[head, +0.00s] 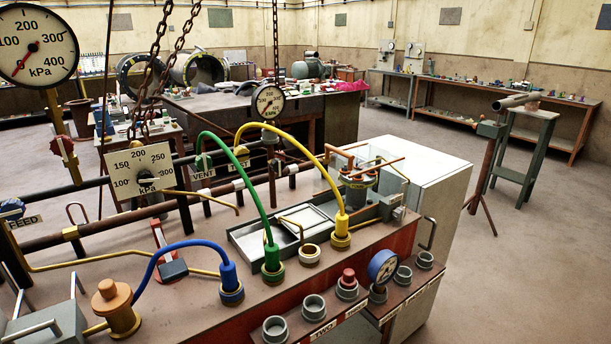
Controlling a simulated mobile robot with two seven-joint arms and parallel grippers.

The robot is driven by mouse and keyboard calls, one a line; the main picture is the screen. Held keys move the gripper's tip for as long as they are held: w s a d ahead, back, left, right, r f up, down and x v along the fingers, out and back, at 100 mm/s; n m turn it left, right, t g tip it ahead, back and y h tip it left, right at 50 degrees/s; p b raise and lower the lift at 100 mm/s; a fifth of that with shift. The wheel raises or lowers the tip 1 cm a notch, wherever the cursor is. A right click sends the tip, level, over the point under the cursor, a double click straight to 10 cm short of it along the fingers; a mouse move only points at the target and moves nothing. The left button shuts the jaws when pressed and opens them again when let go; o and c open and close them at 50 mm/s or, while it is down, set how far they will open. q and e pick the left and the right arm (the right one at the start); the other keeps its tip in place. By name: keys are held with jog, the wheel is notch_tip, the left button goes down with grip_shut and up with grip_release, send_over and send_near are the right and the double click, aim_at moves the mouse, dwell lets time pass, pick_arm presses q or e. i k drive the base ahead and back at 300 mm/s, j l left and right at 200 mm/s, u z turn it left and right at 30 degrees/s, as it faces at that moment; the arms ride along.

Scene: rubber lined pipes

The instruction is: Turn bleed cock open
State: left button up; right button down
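A dark red knob (61,147) sits on the brass stem below the large round kPa gauge (38,43) at the upper left. A red and grey lever-like part (168,252) stands on the bench behind the blue hose (185,246). A square kPa gauge (141,170) hangs in front of the pipes. A tag reading VENT (203,175) and one ending in EED (26,221) are on the pipework. Neither of my grippers shows in this view.
Green (250,185) and yellow (322,170) hoses arch over the bench to sockets. A brass fitting (115,308) stands at the front left. Chains (150,70) hang at the left.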

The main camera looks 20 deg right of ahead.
aim_at(398, 214)
jog(key=i+l, duration=0.1)
jog(key=l, duration=0.35)
jog(key=i+l+z, duration=0.1)
jog(key=l, duration=0.35)
jog(key=i+l, duration=0.1)
jog(key=l, duration=0.3)
jog(key=i+l+z, duration=0.1)
jog(key=l, duration=0.35)
jog(key=i+l, duration=0.15)
jog(key=l, duration=0.3)
jog(key=i+l+z, duration=0.1)
jog(key=l, duration=0.3)
jog(key=i+l, duration=0.15)
jog(key=l, duration=0.3)
jog(key=i+l+z, duration=0.1)
jog(key=l, duration=0.3)
jog(key=i, duration=0.05)
